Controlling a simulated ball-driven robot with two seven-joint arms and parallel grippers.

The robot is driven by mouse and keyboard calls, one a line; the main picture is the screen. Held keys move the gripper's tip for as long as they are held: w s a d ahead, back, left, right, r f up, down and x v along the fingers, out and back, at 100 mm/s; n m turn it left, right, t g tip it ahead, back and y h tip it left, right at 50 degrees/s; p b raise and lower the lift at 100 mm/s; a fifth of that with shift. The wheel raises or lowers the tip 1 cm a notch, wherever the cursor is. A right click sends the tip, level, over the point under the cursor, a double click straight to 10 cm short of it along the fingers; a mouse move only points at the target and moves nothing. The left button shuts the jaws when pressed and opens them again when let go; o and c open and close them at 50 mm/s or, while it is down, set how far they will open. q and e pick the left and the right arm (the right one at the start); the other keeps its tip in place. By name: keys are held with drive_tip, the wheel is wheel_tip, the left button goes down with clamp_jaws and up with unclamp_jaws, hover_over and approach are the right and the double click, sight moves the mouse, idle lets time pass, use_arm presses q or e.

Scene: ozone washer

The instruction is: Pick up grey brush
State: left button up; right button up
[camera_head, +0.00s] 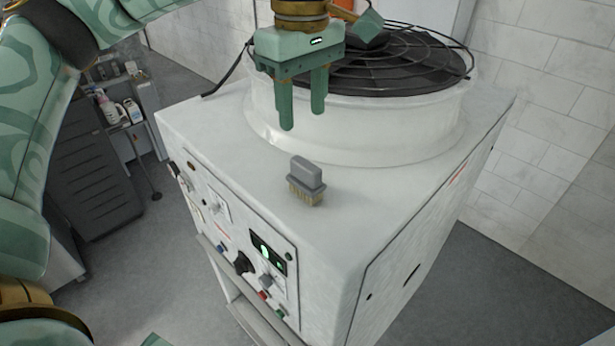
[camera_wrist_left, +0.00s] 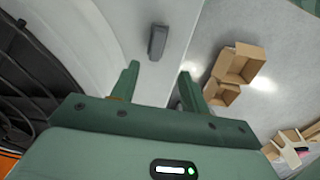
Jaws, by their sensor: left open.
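The grey brush (camera_head: 306,178) stands bristles down on the white top of the ozone washer (camera_head: 225,130), close to its front edge. Its grey handle block faces up and tan bristles show below. In the left wrist view the brush (camera_wrist_left: 157,42) lies just beyond the fingertips, roughly between them. My left gripper (camera_head: 303,120) is open and empty, pointing down above the washer top, behind and above the brush and not touching it. Its two green fingers also show in the left wrist view (camera_wrist_left: 159,72). My right gripper is in neither view.
A round black fan grille (camera_head: 385,60) on a raised white ring stands behind the brush. The washer front has a control panel (camera_head: 270,255). Shelves with bottles (camera_head: 120,108) are at the left. Open cardboard boxes (camera_wrist_left: 238,62) lie on the floor. The washer top around the brush is clear.

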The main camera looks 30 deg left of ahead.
use_arm(q)
hover_over(305, 163)
drive_tip(key=f, duration=0.4)
drive_tip(key=shift+s+f, duration=0.1)
drive_tip(key=shift+s, duration=0.2)
drive_tip(key=shift+w+f, duration=0.25)
drive_tip(key=shift+f, duration=0.3)
drive_tip(key=shift+w+f, duration=0.2)
drive_tip(key=shift+f, duration=0.55)
drive_tip(key=f, duration=0.2)
drive_tip(key=f+p, duration=0.1)
drive_tip(key=f, duration=0.1)
drive_tip(key=shift+s+f, duration=0.2)
drive_tip(key=shift+f, duration=0.1)
drive_tip(key=shift+w+f, duration=0.1)
clamp_jaws()
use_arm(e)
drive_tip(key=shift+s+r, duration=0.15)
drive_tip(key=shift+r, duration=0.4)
